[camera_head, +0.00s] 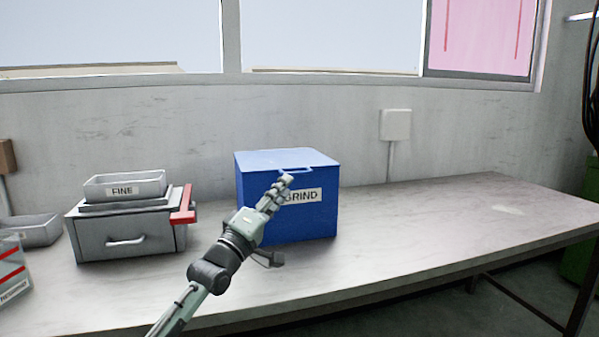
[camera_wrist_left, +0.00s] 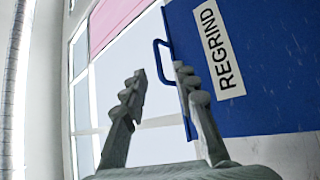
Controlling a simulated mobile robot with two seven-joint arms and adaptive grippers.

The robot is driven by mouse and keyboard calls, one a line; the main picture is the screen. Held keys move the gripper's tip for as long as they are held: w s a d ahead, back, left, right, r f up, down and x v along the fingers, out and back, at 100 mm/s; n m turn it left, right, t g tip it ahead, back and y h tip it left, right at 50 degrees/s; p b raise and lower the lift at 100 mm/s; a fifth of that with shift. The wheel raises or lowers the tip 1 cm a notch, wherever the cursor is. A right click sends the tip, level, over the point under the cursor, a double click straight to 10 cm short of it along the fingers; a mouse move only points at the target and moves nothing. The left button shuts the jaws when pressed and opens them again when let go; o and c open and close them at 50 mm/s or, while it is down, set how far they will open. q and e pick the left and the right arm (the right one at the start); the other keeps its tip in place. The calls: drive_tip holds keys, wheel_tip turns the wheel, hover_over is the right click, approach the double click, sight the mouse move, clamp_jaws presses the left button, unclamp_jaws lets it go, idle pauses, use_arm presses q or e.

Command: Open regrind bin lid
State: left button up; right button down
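The blue regrind bin (camera_head: 312,218) stands on the workbench with a white label, partly hidden by my left gripper in the head view. Its lighter blue lid (camera_head: 270,160) lies flat and shut on top. A blue loop handle (camera_head: 298,170) sticks out from the lid's front edge. My left gripper (camera_head: 285,180) is at the bin's front, just by this handle. In the left wrist view, the gripper (camera_wrist_left: 160,82) is open and empty, and the handle (camera_wrist_left: 156,48) shows just past the gap between the fingertips. The label there reads REGRIND. My right gripper is not in view.
To the left of the bin stands a grey drawer box (camera_head: 130,232) with a FINE tray (camera_head: 125,187) and a red part (camera_head: 184,206). A wall with windows rises behind. The workbench (camera_head: 430,220) is clear to the right.

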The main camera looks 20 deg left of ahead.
sight(296, 174)
use_arm(q)
drive_tip(key=x, duration=0.6)
drive_tip(key=shift+w+d+r, duration=0.1)
drive_tip(key=shift+w+r, duration=0.05)
drive_tip(key=shift+w, duration=0.05)
clamp_jaws()
